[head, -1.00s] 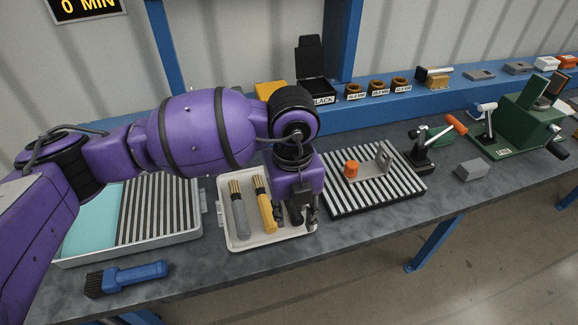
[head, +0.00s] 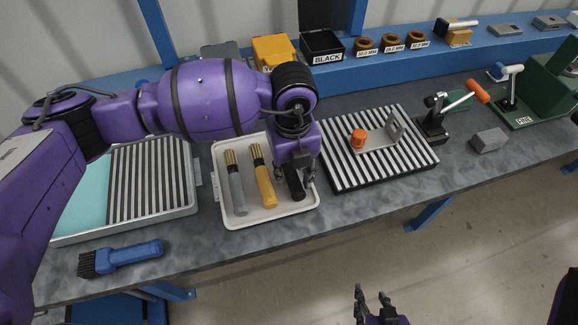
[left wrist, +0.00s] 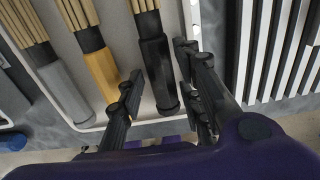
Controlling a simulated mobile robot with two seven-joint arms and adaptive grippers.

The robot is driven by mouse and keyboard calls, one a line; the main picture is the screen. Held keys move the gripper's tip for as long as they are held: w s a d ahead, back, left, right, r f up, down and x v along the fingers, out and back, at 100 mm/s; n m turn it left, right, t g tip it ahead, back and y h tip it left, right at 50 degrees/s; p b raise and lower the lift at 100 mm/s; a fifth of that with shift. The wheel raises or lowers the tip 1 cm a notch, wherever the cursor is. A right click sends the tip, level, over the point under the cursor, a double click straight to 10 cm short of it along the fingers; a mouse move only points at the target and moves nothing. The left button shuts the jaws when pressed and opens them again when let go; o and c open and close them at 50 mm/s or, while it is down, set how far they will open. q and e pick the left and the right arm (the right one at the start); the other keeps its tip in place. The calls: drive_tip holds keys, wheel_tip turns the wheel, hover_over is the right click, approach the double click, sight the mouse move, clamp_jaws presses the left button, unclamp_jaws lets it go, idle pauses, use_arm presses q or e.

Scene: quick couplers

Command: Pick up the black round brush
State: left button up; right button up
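The black round brush lies in a white tray (head: 228,222), at the right of a grey-handled brush (head: 237,190) and a yellow-handled brush (head: 263,185). Its black handle (head: 296,188) shows under my left gripper (head: 295,173); its bristle end is hidden by that gripper in the head view. In the left wrist view the black handle (left wrist: 157,72) and pale bristles lie between the two open fingers of my left gripper (left wrist: 160,72). I cannot tell whether a finger touches it. My right gripper (head: 375,296) is at the bottom edge, fingers apart and empty, away from the bench.
A striped fixture (head: 345,180) with an orange-knobbed part stands close right of the tray. A blue brush (head: 122,257) lies at the front left, near a large ribbed tray (head: 150,226). A box labelled BLACK (head: 322,47) is on the back shelf.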

use_arm(q)
drive_tip(key=shift+f, duration=0.4)
clamp_jaws()
drive_tip(key=shift+r, duration=0.15)
drive_tip(key=shift+r, duration=0.25)
wheel_tip(320, 180, up, 2)
drive_tip(key=shift+r, duration=0.1)
drive_tip(key=s+r, duration=0.1)
drive_tip(key=r, duration=0.1)
drive_tip(key=s+r, duration=0.2)
drive_tip(key=s+d+r+p, duration=0.1)
drive_tip(key=s+r, duration=0.1)
drive_tip(key=shift+r, duration=0.3)
drive_tip(key=s+d+r, duration=0.1)
drive_tip(key=s+r, duration=0.2)
drive_tip(key=s, duration=0.5)
drive_tip(key=shift+s+d+r, duration=0.2)
drive_tip(key=shift+s+d, duration=0.15)
drive_tip(key=shift+s, duration=0.05)
